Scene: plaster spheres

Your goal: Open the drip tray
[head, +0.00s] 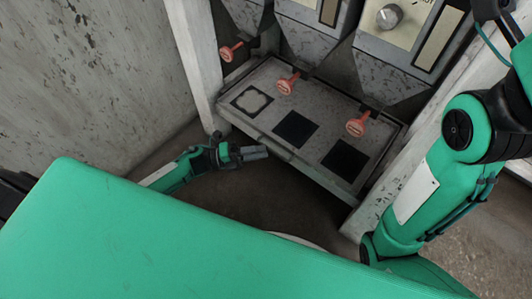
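The drip tray (262,122) is a speckled grey panel under the dispensers. My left gripper (266,152) is just in front of and below the left half of that edge, fingers pointing right. I cannot tell whether it touches the tray, and its finger gap is too small to read. My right arm (415,190) stands at the right; its gripper is out of the picture.
Three orange-red tap handles (287,84) hang over the tray from grey hoppers. White posts (196,60) flank the tray on both sides. A stained grey wall (90,80) is at the left. Dark open floor lies below the tray front.

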